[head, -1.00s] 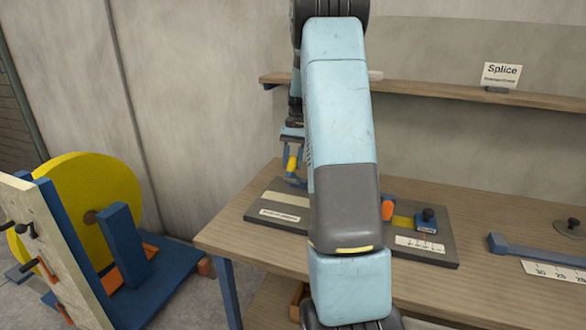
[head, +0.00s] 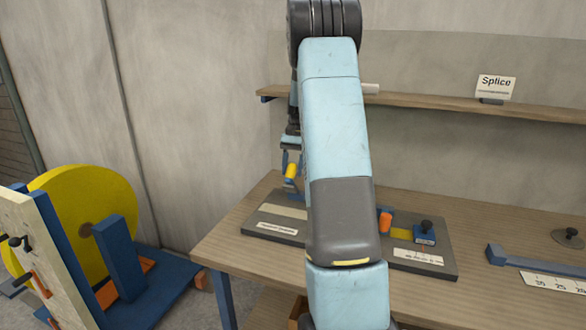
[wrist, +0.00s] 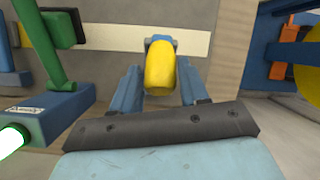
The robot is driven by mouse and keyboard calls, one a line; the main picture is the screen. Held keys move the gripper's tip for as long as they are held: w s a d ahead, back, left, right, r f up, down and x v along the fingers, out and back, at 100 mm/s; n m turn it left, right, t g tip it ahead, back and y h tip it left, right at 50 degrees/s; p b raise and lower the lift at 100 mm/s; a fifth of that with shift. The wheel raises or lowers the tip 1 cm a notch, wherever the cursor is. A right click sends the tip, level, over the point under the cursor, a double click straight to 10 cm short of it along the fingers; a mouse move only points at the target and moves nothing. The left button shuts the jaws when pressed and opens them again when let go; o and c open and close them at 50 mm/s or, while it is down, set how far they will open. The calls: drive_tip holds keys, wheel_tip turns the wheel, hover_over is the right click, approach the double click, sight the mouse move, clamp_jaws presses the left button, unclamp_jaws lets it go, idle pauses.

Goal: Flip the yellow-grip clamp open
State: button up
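The yellow grip (wrist: 160,68) of the clamp stands between the two blue fingers of my gripper (wrist: 161,85) in the wrist view. The fingers sit close along both its sides, and my gripper appears shut on it. In the head view the yellow grip (head: 291,171) shows just left of my arm, low at my gripper (head: 290,158), above the left part of the dark board (head: 262,222). The clamp's blue base is mostly hidden by the grip and fingers.
An orange grip (head: 385,221) and a blue block with a black knob (head: 425,234) stand on the board's right part. In the wrist view a blue block with a green post (wrist: 58,75) is close at left. A yellow reel (head: 85,215) stands left of the bench.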

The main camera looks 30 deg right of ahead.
drive_tip(key=shift+o, duration=1.1)
drive_tip(key=shift+a, duration=0.1)
drive_tip(key=v, duration=1.3)
drive_tip(key=shift+r, duration=0.3)
